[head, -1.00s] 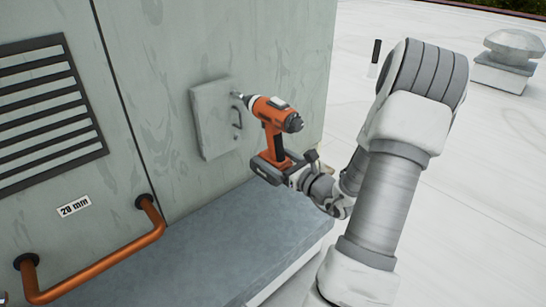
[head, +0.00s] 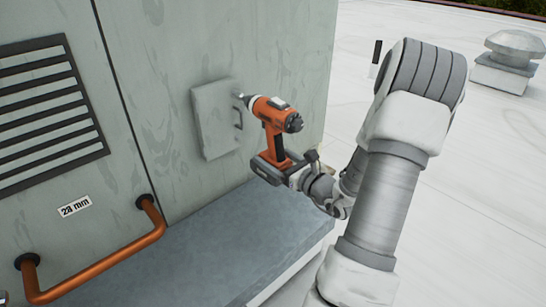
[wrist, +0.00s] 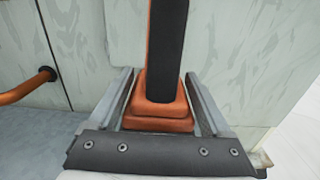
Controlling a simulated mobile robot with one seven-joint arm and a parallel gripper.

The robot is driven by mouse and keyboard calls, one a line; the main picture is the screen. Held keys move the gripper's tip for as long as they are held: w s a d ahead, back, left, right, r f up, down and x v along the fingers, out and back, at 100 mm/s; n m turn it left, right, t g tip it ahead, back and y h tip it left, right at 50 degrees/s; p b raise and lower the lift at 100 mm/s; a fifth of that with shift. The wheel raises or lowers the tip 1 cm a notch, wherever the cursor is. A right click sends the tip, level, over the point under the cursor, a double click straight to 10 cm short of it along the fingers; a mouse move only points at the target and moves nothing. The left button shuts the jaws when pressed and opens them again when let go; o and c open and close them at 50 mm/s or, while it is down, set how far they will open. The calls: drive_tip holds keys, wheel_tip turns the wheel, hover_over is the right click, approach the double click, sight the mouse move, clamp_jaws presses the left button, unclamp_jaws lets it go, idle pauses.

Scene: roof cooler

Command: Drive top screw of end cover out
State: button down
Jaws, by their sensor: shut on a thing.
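The end cover (head: 212,125) is a pale grey plate with a dark handle (head: 238,122), on the cooler's end wall. An orange and black drill (head: 277,118) points left, its tip (head: 240,96) at the cover's upper right edge. I cannot tell whether the tip touches a screw; the top screw is too small or hidden behind the tip. My gripper (head: 300,176) is shut on the drill near its base. In the wrist view, the drill's handle (wrist: 168,50) stands upright between my gripper's fingers (wrist: 165,112).
A grey ledge (head: 215,240) runs below the cover. An orange pipe (head: 100,262) sits at the lower left, under a louvred vent (head: 45,110) and a size label (head: 75,206). The white roof (head: 460,220) to the right is open, with a vent cap (head: 512,48) far back.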

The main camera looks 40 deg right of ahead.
sight(284, 164)
drive_tip(key=shift+w+a+r, duration=0.1)
drive_tip(key=shift+w+r, duration=0.1)
drive_tip(key=shift+w, duration=0.85)
idle(1.2)
drive_tip(key=shift+s+f+b, duration=0.1)
drive_tip(key=shift+s+b, duration=0.4)
drive_tip(key=shift+b, duration=0.2)
idle(1.3)
drive_tip(key=shift+s, duration=0.3)
drive_tip(key=shift+s+d, duration=0.15)
drive_tip(key=shift+s, duration=1.35)
drive_tip(key=shift+s+d, duration=0.15)
drive_tip(key=shift+s, duration=1.35)
